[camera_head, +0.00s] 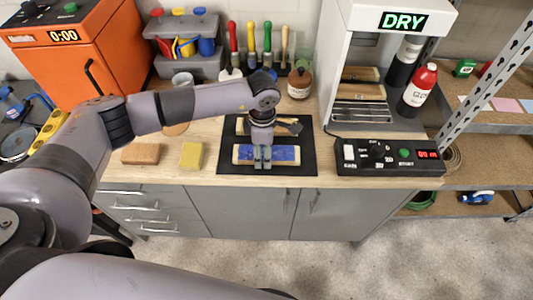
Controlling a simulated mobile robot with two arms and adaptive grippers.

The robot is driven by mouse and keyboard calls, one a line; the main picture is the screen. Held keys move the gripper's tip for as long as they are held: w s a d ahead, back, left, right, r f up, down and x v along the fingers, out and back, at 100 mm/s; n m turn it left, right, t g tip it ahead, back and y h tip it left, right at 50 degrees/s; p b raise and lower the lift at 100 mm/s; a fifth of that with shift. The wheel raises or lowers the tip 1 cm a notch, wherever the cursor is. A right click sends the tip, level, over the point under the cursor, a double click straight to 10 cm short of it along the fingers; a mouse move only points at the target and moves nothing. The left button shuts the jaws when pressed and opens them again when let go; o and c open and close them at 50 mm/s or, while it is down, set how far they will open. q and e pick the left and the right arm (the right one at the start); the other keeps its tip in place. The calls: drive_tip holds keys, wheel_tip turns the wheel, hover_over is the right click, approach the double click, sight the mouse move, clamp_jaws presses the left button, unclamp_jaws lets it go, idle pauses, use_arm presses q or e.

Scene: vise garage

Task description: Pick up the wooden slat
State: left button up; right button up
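A wooden slat (285,154) lies flat on a black mat (226,141) on the workbench. Its middle is blue and its ends are bare wood. My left gripper (262,163) points down at the slat's middle, with its fingertips over or against it. The fingers look close together and hide part of the slat; I cannot tell whether they grip it. Another piece (288,127) with a dark tool-like shape lies behind on the mat, partly hidden by the gripper. My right gripper is not in view.
A brown block (141,154) and a yellow sponge (192,155) lie left of the mat. A control box (390,157) and a drying cabinet (337,60) holding wooden slats stand to the right. Brushes, a jar (299,83) and an orange oven (80,50) line the back.

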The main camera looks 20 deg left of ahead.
use_arm(q)
drive_tip(key=c, duration=0.9)
drive_tip(key=shift+r, duration=0.1)
